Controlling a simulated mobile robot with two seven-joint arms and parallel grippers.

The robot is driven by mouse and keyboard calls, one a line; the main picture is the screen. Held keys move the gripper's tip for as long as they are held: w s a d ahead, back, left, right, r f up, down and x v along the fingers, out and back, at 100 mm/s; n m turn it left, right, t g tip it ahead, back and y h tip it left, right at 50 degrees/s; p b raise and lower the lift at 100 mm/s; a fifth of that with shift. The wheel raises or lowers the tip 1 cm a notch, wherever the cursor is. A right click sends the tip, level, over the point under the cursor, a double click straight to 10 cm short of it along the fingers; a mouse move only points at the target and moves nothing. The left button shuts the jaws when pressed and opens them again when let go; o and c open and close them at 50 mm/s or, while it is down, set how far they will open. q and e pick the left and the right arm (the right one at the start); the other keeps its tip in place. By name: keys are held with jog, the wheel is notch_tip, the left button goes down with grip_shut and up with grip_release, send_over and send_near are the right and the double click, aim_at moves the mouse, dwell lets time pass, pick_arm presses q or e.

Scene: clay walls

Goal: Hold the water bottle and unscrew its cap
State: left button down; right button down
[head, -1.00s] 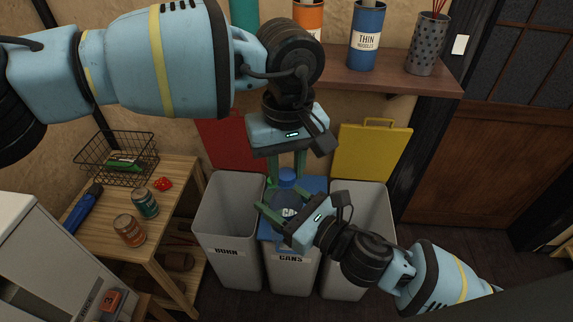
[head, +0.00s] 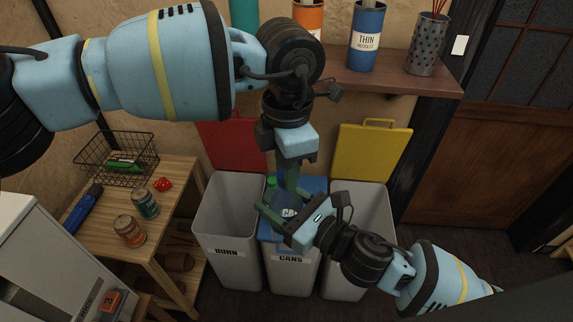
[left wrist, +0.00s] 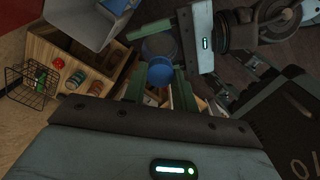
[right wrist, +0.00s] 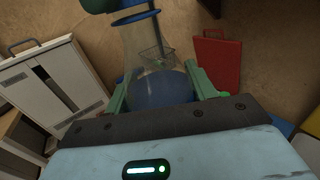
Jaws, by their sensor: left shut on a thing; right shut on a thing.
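The water bottle is clear with a blue lower part and a blue ring near its neck. It shows upright in the right wrist view (right wrist: 160,88), and partly in the head view (head: 284,202). My right gripper (right wrist: 160,84) is shut on its body from the side. The blue cap (left wrist: 160,73) sits between the green fingers of my left gripper (left wrist: 158,84), which is shut on it from above. In the head view, my left gripper (head: 287,182) hides the cap. Whether the cap has come loose from the neck cannot be told.
Grey bins labelled burn (head: 228,255) and cans (head: 291,278) stand below the bottle, with another grey bin at right. A wooden table (head: 178,232) at left holds cans and a wire basket (head: 115,165). A shelf (head: 400,80) with canisters runs along the back wall.

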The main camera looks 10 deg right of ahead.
pick_arm(q)
jog(key=n, duration=0.6)
jog(key=shift+n, duration=0.3)
jog(key=n, duration=1.2)
jog(key=shift+n, duration=0.3)
jog(key=n, duration=0.6)
jog(key=shift+n, duration=0.4)
jog(key=shift+r, duration=0.5)
jog(key=shift+r, duration=0.65)
